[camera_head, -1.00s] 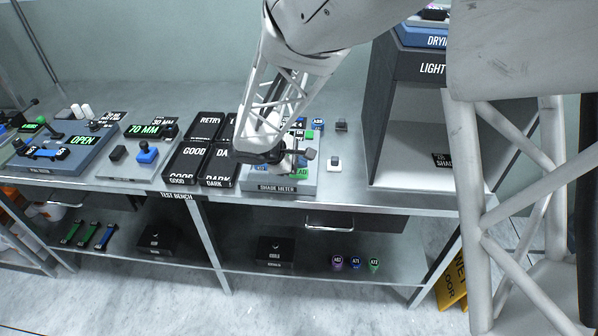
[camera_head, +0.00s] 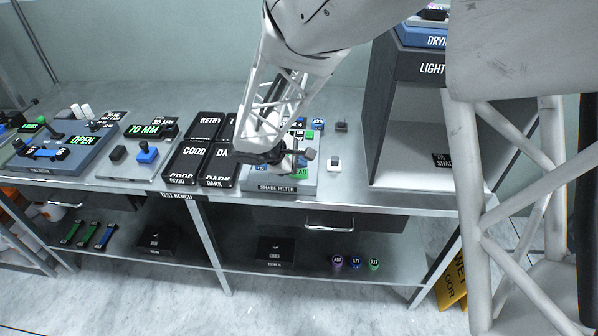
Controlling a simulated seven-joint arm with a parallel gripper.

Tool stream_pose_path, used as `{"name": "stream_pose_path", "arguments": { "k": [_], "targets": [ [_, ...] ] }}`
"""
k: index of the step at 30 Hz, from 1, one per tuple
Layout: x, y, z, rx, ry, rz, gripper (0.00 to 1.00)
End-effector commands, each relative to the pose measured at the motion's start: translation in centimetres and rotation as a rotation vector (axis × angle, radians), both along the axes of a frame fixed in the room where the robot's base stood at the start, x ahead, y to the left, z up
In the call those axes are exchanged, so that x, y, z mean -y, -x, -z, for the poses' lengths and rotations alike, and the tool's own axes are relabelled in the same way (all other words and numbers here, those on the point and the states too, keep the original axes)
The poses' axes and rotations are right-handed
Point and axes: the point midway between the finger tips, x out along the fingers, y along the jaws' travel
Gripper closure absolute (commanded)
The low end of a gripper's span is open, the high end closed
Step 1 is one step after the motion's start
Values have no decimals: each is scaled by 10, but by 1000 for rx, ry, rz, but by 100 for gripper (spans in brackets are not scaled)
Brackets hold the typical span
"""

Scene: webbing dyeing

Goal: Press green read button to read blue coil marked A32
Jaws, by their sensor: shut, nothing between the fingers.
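The shade meter (camera_head: 277,189) sits on the bench top, its front edge lettered SHADE METER. Its green read button (camera_head: 301,173) shows at the front right, partly covered by my gripper (camera_head: 286,160). My gripper is shut and empty, low over the front of the meter. I cannot tell whether it touches the button. A small blue coil with a white label (camera_head: 318,124) is at the back right of the meter; its marking is too small to read surely. My arm and gripper hide much of the meter's middle and display.
Black trays marked GOOD (camera_head: 188,162), RETRY and DARK stand left of the meter. A small white-and-dark block (camera_head: 334,163) and a grey one (camera_head: 341,125) are to its right. A tall grey light booth (camera_head: 412,120) stands further right. Small coils (camera_head: 355,262) lie on the lower shelf.

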Motion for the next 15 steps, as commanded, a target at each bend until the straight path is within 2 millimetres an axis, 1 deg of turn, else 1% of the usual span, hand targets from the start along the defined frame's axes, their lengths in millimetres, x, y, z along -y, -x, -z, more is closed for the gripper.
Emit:
{"name": "stream_pose_path", "arguments": {
  "k": [9,15],
  "targets": [
    [0,0,7,0,0,0,100],
    [0,0,8,0,0,0,100]
  ]
}}
